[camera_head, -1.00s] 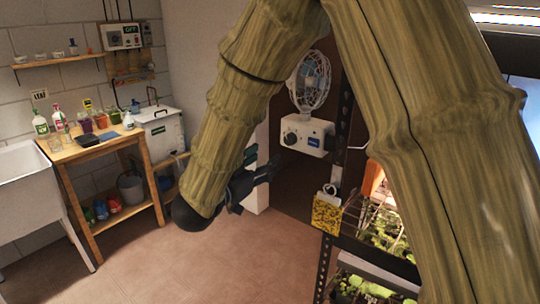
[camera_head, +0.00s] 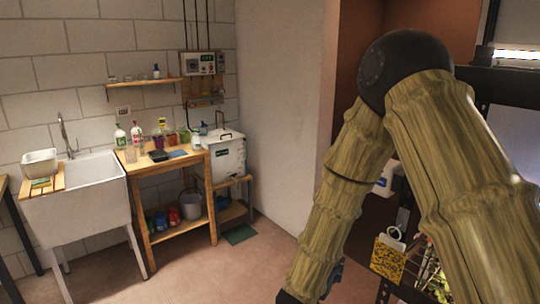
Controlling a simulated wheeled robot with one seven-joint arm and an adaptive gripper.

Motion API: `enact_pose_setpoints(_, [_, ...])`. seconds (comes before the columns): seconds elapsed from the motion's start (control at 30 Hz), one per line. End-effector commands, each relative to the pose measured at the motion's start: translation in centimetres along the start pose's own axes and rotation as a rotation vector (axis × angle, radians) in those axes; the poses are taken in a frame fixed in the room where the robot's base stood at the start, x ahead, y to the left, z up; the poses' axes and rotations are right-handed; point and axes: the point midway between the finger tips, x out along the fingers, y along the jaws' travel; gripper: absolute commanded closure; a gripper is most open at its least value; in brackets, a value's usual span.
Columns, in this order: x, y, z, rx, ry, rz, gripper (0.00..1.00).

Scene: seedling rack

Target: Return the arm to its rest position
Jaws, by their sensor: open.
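My arm, with bark-like ridged links, folds down through the right half of the view from a dark elbow joint high up. Its forearm hangs toward the bottom edge. My gripper (camera_head: 334,274) shows only as a small dark part beside the lower forearm, with most of it hidden behind the link. I see nothing held in it. The seedling rack (camera_head: 384,290) stands at the right, largely covered by my arm.
A yellow speckled card (camera_head: 388,259) hangs at the rack's front. A wooden bench (camera_head: 142,165) with bottles stands along the back wall, beside a white sink (camera_head: 88,195) and a white box (camera_head: 228,158). The floor (camera_head: 225,275) ahead is clear.

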Motion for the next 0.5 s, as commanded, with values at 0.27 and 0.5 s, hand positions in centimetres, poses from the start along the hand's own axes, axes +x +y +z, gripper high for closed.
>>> enact_pose_setpoints(0.27, [-0.6,4.8,15.7,-0.134,-0.328,-0.145,0.48])
enact_pose_setpoints(0.5, [-5.0,10.7,27.4,-0.236,-0.628,-0.237,0.48])
